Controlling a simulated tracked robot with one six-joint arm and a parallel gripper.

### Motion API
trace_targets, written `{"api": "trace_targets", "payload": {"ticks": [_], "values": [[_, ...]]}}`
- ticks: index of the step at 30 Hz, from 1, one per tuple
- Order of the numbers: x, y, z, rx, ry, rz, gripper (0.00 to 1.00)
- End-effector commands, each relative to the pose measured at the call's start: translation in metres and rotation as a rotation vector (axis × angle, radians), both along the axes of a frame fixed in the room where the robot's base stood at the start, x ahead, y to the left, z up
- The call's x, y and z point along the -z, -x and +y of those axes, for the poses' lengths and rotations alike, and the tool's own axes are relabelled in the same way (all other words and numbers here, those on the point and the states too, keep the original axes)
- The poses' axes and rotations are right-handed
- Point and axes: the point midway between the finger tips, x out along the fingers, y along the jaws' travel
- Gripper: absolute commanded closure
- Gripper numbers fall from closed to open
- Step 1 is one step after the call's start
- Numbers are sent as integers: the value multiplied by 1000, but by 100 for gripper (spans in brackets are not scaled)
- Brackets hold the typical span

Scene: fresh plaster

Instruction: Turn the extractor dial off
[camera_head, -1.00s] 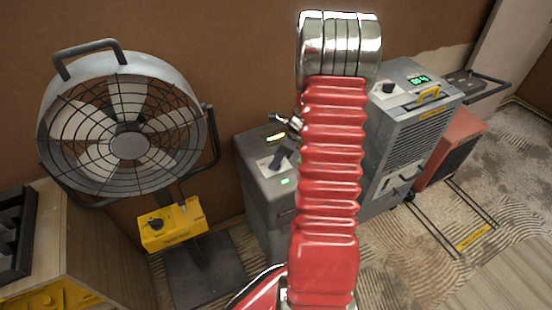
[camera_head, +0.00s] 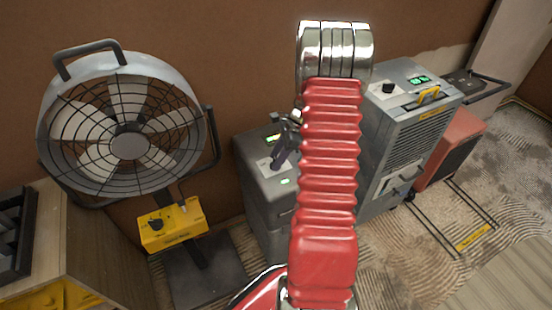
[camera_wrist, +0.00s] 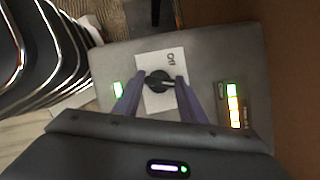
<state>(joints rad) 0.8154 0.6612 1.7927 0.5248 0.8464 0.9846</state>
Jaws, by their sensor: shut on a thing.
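The extractor is a grey box (camera_head: 262,205) standing in the middle of the head view, partly hidden by my red arm. Its top also fills the wrist view (camera_wrist: 205,55). The extractor dial (camera_wrist: 158,82) is a round black knob on a white plate (camera_wrist: 150,62) marked "Off". My gripper (camera_wrist: 160,88) has one dark finger on each side of the dial and is shut on it. In the head view my gripper (camera_head: 278,162) is over the white plate and hides the dial. A green light and a lit level display (camera_wrist: 233,104) show on the extractor top.
A large caged fan (camera_head: 128,145) with a yellow control box (camera_head: 172,225) stands on the left. A grey dehumidifier (camera_head: 410,130) with its own black knob and a red unit (camera_head: 455,150) stand on the right. A brown wall (camera_head: 230,50) is close behind.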

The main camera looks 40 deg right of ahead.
Motion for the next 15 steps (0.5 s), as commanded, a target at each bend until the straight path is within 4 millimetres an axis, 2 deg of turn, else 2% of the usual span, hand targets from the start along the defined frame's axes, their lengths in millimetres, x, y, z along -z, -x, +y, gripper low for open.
{"api": "trace_targets", "payload": {"ticks": [15], "values": [[-1, -7, -5, -485, 9, -6, 85]]}}
